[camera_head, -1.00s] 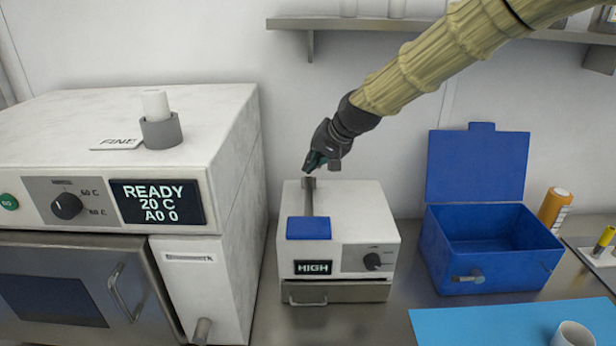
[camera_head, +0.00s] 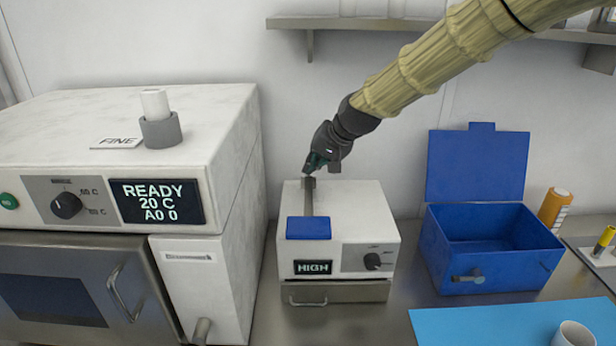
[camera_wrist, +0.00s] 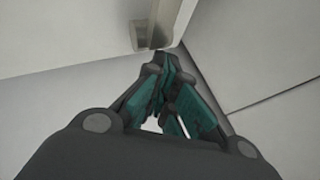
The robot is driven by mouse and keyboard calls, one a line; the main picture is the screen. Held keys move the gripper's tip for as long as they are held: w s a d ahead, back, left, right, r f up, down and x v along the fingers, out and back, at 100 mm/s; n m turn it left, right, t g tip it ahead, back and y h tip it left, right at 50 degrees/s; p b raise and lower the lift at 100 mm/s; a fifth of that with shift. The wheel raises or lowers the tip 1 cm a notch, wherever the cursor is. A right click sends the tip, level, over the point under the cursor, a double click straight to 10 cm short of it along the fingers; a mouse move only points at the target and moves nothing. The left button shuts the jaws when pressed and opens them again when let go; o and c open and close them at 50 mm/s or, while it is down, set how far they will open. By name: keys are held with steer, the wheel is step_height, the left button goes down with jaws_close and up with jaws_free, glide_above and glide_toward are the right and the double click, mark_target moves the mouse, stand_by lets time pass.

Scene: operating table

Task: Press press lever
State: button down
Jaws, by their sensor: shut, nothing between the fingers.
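The press lever is a grey metal bar (camera_head: 308,196) on top of a small white machine (camera_head: 355,205), with a blue pad (camera_head: 308,228) at its front end. My gripper (camera_head: 312,164) is shut and empty, at the bar's rear end near the machine's back edge. In the head view I cannot tell whether the fingertips touch the bar. In the wrist view my gripper's green-padded fingers (camera_wrist: 165,62) come together just below a grey metal piece (camera_wrist: 146,32), seemingly the bar's end.
A large white machine (camera_head: 233,120) reading READY stands to the left. An open blue box (camera_head: 490,272) and an orange cylinder (camera_head: 554,207) stand to the right. A blue mat (camera_head: 460,325) with a white cup (camera_head: 573,334) lies front right. A wall shelf (camera_head: 400,24) runs above.

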steer(key=shift+s+f+b, duration=0.2)
steer(key=shift+s+f, duration=0.05)
steer(key=shift+f, duration=0.25)
steer(key=shift+s+f+b, duration=0.15)
steer(key=shift+s+f, duration=0.1)
steer(key=shift+f, duration=0.2)
stand_by(0.3)
steer(key=shift+a+f, duration=0.1)
steer(key=shift+f, duration=0.2)
steer(key=shift+w+r, duration=0.1)
stand_by(0.3)
steer(key=shift+w+d+r+p, duration=0.15)
steer(key=shift+w+r+p, duration=0.15)
steer(key=shift+r, duration=0.25)
steer(key=shift+w+d+r+p, duration=0.15)
steer(key=shift+r+p, duration=0.25)
steer(key=shift+r, duration=0.1)
steer(key=shift+a+r+p, duration=0.15)
steer(key=shift+r+p, duration=0.2)
steer(key=shift+r, duration=0.3)
steer(key=shift+w, duration=0.1)
steer(key=shift+r, duration=0.15)
steer(key=shift+w+r+p, duration=0.15)
steer(key=shift+r+p, duration=0.75)
steer(key=shift+r, duration=0.3)
steer(key=shift+w+r+p, duration=0.15)
steer(key=shift+r+p, duration=0.75)
steer(key=shift+r, duration=0.3)
